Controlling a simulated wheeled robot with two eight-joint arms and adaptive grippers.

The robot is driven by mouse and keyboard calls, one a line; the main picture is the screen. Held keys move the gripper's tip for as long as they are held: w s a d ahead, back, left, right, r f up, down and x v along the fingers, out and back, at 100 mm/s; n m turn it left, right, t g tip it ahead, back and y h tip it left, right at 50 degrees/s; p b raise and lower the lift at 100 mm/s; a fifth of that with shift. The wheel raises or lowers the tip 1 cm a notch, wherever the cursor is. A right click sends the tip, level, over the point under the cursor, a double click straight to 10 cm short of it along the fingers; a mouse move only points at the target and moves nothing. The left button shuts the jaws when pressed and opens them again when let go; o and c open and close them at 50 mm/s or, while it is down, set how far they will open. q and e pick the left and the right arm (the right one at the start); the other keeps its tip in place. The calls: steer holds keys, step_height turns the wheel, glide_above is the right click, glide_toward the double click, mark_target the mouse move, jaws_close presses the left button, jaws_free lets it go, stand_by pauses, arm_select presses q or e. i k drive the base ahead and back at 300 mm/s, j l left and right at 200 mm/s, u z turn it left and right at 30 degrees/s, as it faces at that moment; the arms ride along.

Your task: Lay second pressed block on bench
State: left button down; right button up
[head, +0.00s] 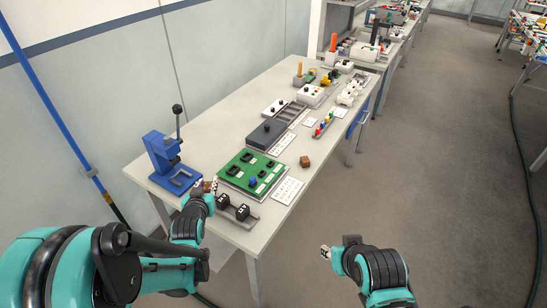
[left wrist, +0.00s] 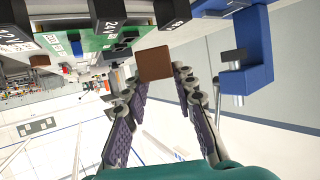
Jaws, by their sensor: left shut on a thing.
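My left gripper (head: 211,187) is over the near end of the bench, in front of the blue press. It is shut on a brown block (left wrist: 154,63), which shows between the fingertips (left wrist: 155,75) in the left wrist view. In the head view only a little of this block shows at the gripper. Another brown block (head: 305,161) lies on the bench (head: 225,130), right of the green board. The blue press (head: 170,162) stands at the bench's left near corner with its lever up. My right gripper (head: 325,252) is off the bench over the floor; its jaw state is unclear.
The green board (head: 247,172) with black parts lies right of the press. Black blocks on a rail (head: 237,211) lie at the near edge. Bare bench surrounds the loose brown block.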

mark_target(309, 148)
steer(key=i+l+u, duration=0.15)
steer(key=u, duration=0.3)
steer(key=l+u, duration=0.45)
steer(key=i+l+u, duration=0.1)
steer(key=l+u, duration=0.15)
steer(key=u, duration=0.2)
steer(key=l+u, duration=0.3)
steer(key=u, duration=0.15)
steer(key=k+l+u, duration=0.1)
steer(key=l, duration=0.35)
steer(key=l+u, duration=0.1)
steer(key=l, duration=0.3)
steer(key=k+l, duration=0.2)
steer(key=l, duration=0.2)
steer(key=k+l+u, duration=0.15)
steer(key=l, duration=0.3)
steer(key=l+u, duration=0.1)
steer(key=l, duration=0.3)
steer(key=k+l+u, duration=0.1)
steer(key=l, duration=0.3)
steer(key=k+l+u, duration=0.1)
steer(key=k+l, duration=0.15)
steer(key=l, duration=0.1)
